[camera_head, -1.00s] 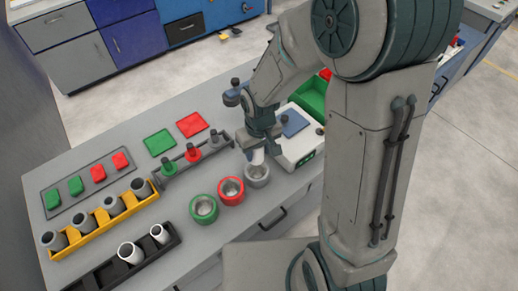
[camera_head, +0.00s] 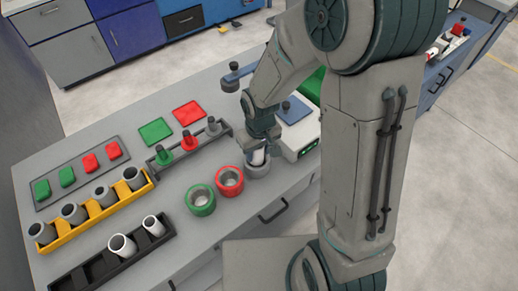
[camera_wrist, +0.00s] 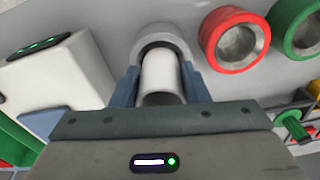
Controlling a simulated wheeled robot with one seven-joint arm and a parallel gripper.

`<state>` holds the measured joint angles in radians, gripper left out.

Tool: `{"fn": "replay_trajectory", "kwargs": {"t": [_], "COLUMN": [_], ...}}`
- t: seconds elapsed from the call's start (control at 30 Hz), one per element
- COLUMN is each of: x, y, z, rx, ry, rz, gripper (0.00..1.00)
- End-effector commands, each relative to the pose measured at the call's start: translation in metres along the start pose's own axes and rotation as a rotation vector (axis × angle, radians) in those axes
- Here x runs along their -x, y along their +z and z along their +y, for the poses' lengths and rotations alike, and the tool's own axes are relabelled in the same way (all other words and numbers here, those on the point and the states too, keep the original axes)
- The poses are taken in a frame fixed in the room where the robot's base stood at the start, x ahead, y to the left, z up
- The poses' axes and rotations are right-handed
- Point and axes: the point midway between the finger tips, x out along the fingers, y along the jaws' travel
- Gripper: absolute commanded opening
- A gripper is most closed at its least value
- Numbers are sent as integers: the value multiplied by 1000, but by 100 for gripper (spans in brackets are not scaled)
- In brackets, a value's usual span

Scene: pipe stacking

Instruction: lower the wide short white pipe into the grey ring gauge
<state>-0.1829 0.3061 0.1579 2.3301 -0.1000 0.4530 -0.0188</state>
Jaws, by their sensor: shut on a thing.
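My gripper (camera_head: 260,149) is shut on a white pipe (camera_wrist: 160,76) and holds it upright over the grey ring gauge (camera_head: 258,171). In the wrist view my gripper's blue fingers (camera_wrist: 160,70) lie on both sides of the pipe. The pipe's far end lines up with the opening of the grey ring gauge (camera_wrist: 163,28) and seems to be at or just inside its mouth. I cannot tell how deep it sits, as the pipe and fingers hide part of the opening.
A red ring gauge (camera_head: 229,181) and a green ring gauge (camera_head: 201,200) stand left of the grey one. A white box (camera_head: 305,140) is close on the right. A black rack (camera_head: 102,267) holds white pipes; a yellow rack (camera_head: 90,224) holds grey pipes.

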Motion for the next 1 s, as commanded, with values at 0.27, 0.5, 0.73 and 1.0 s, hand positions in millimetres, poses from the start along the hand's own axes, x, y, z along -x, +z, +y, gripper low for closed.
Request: {"fn": "replay_trajectory", "kwargs": {"t": [0.27,0.5,0.73,1.0], "x": [0,-2,-5,-4], "y": [0,0,0,0], "z": [0,0,0,0], "rx": [0,0,0,0], "ry": [0,0,0,0], "rz": [0,0,0,0], "gripper": [19,19,19,67]}}
